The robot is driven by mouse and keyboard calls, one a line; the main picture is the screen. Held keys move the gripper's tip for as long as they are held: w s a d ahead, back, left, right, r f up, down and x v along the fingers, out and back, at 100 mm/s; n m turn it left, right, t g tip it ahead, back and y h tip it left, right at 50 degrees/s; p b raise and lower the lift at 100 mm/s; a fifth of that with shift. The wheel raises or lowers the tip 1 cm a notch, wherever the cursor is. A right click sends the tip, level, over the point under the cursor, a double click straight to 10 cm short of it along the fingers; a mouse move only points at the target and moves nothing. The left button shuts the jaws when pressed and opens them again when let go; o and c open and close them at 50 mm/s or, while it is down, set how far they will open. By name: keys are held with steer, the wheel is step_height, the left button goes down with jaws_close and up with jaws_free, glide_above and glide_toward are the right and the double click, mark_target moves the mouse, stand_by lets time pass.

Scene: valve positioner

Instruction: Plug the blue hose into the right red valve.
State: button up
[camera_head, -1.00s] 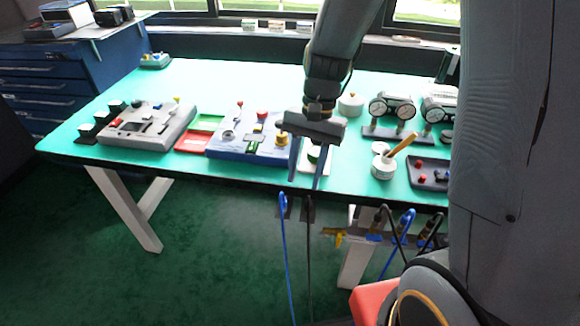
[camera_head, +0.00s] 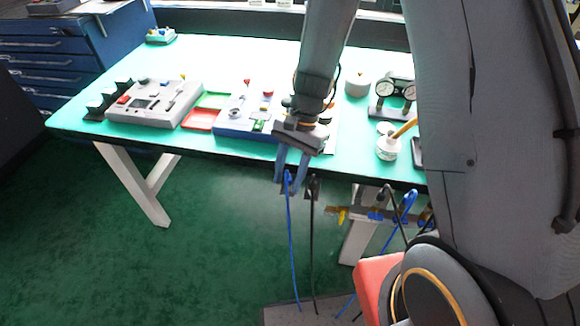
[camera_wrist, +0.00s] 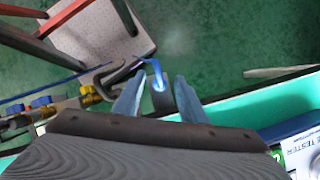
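A blue hose (camera_head: 291,245) hangs from a grey holder at the table's front edge, its upper end bent over. In the wrist view the blue hose end (camera_wrist: 158,83) shows between my fingertips. My gripper (camera_head: 292,172) points down with its fingers apart on either side of the hose top; the wrist view also shows my gripper open (camera_wrist: 157,98), and I cannot see either finger pressing on the hose. A pipe with valves (camera_head: 368,214) runs below the table edge to the right. The red valves are too small to tell apart here.
A black hose (camera_head: 313,245) hangs just right of the blue one. More black and blue hoses (camera_head: 406,208) hang by the valve pipe. A yellow fitting (camera_wrist: 90,96) shows in the wrist view. The green-topped table (camera_head: 130,78) bears several devices. The floor at left is clear.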

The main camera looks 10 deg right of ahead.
mark_target(288, 177)
steer(key=shift+f, duration=0.1)
jaws_close()
steer(key=c, duration=0.7)
jaws_free()
jaws_close()
steer(key=shift+r+p, duration=1)
steer(key=shift+r, duration=0.1)
steer(key=shift+r+p, duration=1.8)
steer(key=shift+r, duration=0.15)
steer(key=shift+s, duration=0.1)
